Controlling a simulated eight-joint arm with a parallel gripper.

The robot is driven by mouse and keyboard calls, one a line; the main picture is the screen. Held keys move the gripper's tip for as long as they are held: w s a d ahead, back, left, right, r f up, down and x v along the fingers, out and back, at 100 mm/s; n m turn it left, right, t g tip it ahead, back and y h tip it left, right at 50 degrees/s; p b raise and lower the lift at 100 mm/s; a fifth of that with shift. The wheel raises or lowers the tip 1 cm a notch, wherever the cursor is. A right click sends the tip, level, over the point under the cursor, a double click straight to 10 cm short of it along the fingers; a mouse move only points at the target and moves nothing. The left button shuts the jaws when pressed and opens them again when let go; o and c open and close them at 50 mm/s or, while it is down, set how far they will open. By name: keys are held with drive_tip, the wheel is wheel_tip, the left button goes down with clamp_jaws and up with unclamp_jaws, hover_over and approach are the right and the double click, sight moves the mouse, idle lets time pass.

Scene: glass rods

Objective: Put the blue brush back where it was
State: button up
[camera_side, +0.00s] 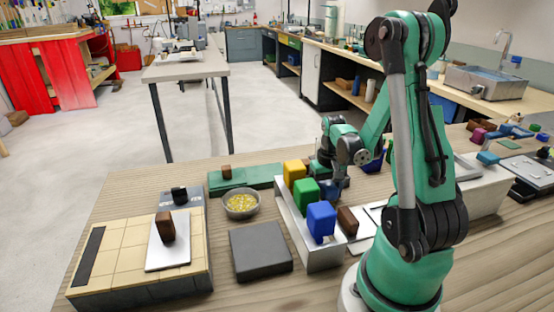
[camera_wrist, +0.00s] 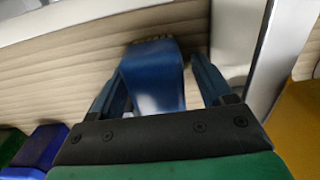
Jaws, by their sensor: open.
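My gripper (camera_wrist: 160,70) shows in the wrist view with its two dark blue fingers spread apart. A blue piece that looks like the blue brush (camera_wrist: 155,78) lies between the fingers, its far end pointing up the picture. I cannot tell whether the fingers touch it. In the side view my gripper (camera_side: 333,187) is low, just behind the metal stand (camera_side: 325,257), near the green block. The brush cannot be made out clearly there.
Yellow (camera_side: 294,172), green (camera_side: 305,192) and blue (camera_side: 321,220) blocks stand on the metal stand. A bowl of yellow pieces (camera_side: 241,205), a dark grey pad (camera_side: 261,250) and a tiled board (camera_side: 120,262) lie to the left. A green plate (camera_side: 255,178) lies behind.

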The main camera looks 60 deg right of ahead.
sight(327, 183)
drive_tip(key=shift+r, duration=0.1)
wheel_tip(327, 183, up, 12)
drive_tip(key=shift+f, duration=0.1)
drive_tip(key=w+a+n+t, duration=0.1)
drive_tip(key=w+a, duration=0.1)
drive_tip(key=a, duration=0.1)
drive_tip(key=w+a+r+n+t+h, duration=0.1)
drive_tip(key=w+a+n, duration=0.1)
drive_tip(key=a, duration=0.1)
drive_tip(key=w+a+n+t, duration=0.1)
drive_tip(key=w+a, duration=0.1)
drive_tip(key=a, duration=0.2)
drive_tip(key=shift+r, duration=0.25)
drive_tip(key=w+a+n+t+y, duration=0.1)
drive_tip(key=a+n+t, duration=0.3)
drive_tip(key=a, duration=0.7)
drive_tip(key=shift+w+a+r+n, duration=0.2)
drive_tip(key=shift+w+n, duration=0.15)
drive_tip(key=shift+n, duration=0.15)
